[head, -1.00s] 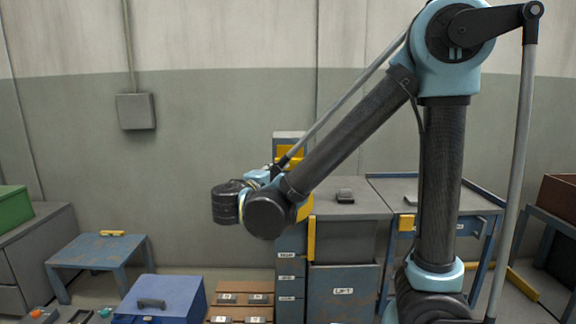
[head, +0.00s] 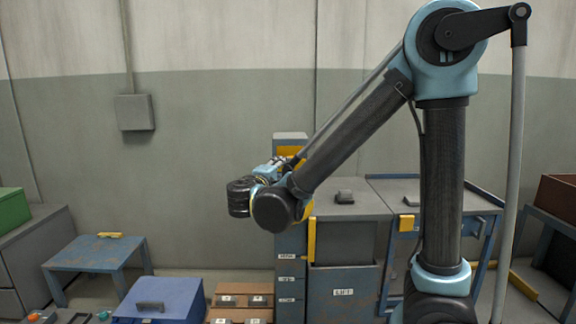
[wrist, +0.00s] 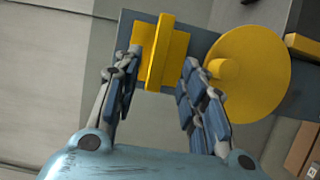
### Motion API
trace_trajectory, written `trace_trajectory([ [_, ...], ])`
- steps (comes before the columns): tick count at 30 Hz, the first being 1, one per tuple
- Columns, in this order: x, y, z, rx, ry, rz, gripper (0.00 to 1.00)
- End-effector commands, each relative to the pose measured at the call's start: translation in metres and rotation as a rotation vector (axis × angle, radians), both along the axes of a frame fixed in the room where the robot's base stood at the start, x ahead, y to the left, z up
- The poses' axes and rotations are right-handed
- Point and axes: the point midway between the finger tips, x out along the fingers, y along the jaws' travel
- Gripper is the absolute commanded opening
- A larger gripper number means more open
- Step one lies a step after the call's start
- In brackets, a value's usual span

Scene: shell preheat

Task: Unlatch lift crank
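In the wrist view a yellow latch piece, a flat plate with a raised bar (wrist: 161,50), is fixed to a grey-blue panel. To its right is a yellow crank disc (wrist: 252,72) with a round knob (wrist: 222,70). My gripper (wrist: 161,66) is open, with one finger on each side of the bar and visible gaps between. Nothing is held. In the head view the narrow lift column (head: 291,262) stands behind my wrist, with yellow (head: 290,151) showing near its top. My wrist and arm hide most of the crank and the fingertips.
A grey-blue cabinet labelled LIFT (head: 344,275) stands right of the column. A blue box with a handle (head: 160,298), a low blue table (head: 95,252) and brown trays (head: 240,313) are at the lower left. A workbench (head: 430,190) is behind my arm.

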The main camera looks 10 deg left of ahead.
Motion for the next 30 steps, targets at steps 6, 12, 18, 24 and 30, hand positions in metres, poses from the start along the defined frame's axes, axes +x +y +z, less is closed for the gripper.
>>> trace_trajectory([
  [6,0.032,-0.006,0.0,0.0,0.0,-0.004,0.38],
  [12,0.059,-0.01,0.0,0.0,0.0,-0.003,0.38],
  [18,0.075,-0.012,0.0,0.0,0.0,-0.002,0.38],
  [24,0.08,-0.013,0.0,0.0,0.0,0.0,0.38],
  [30,0.08,-0.013,0.0,0.0,0.0,0.0,0.38],
])
